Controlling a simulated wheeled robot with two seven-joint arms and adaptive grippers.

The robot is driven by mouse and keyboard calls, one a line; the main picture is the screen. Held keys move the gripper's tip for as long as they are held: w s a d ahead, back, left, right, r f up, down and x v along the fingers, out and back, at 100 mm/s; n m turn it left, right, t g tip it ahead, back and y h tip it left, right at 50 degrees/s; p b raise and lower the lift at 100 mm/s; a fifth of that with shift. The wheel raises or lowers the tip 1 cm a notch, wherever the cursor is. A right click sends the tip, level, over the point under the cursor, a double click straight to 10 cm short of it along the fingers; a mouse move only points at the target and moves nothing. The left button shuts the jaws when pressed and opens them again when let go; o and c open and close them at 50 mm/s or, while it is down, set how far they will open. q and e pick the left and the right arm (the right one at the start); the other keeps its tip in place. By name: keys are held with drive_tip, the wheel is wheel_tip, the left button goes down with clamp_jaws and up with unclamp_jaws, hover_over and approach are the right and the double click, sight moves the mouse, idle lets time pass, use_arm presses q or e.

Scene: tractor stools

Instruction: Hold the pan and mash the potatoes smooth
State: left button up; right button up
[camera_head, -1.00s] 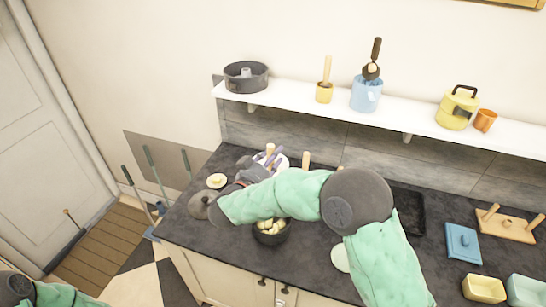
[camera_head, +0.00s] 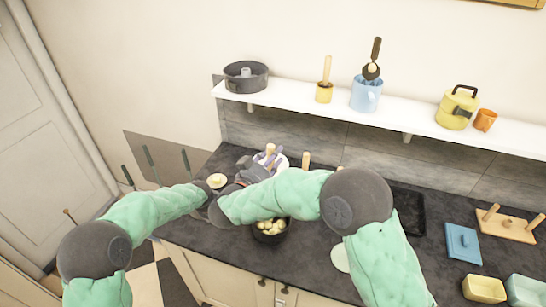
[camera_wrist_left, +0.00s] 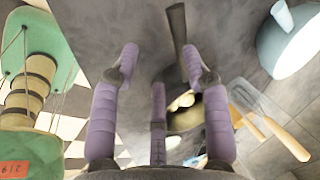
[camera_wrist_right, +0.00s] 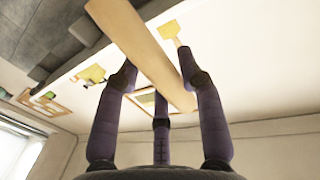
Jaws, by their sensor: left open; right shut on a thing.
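The dark pan (camera_head: 282,238) with yellow potato pieces (camera_head: 268,227) stands near the counter's front edge, partly hidden by my right arm. My right gripper (camera_wrist_right: 160,82) is shut on a thick wooden handle (camera_wrist_right: 145,50), probably the masher's.
The white shelf (camera_head: 300,109) above carries a ring tin (camera_head: 246,77), a blue jug (camera_head: 366,95) and a yellow kettle (camera_head: 457,108).

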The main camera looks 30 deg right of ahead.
use_arm(q)
drive_tip(key=shift+w+d+f+m+y, duration=0.1)
drive_tip(key=shift+w+d+f+m, duration=0.35)
drive_tip(key=shift+d+f, duration=0.45)
drive_tip(key=shift+w+d+f+m+y, duration=0.1)
drive_tip(key=shift+w+d+f+m, duration=0.35)
drive_tip(key=shift+f, duration=0.7)
drive_tip(key=shift+w+d+f+m+y, duration=0.1)
drive_tip(key=shift+w+d+f+m, duration=0.2)
drive_tip(key=shift+w+d+f, duration=0.6)
drive_tip(key=shift+s+a+f, duration=0.15)
drive_tip(key=shift+s, duration=0.1)
drive_tip(key=c, duration=0.9)
drive_tip(key=o, duration=1.2)
drive_tip(key=shift+w, duration=0.1)
drive_tip(key=shift+o, duration=0.4)
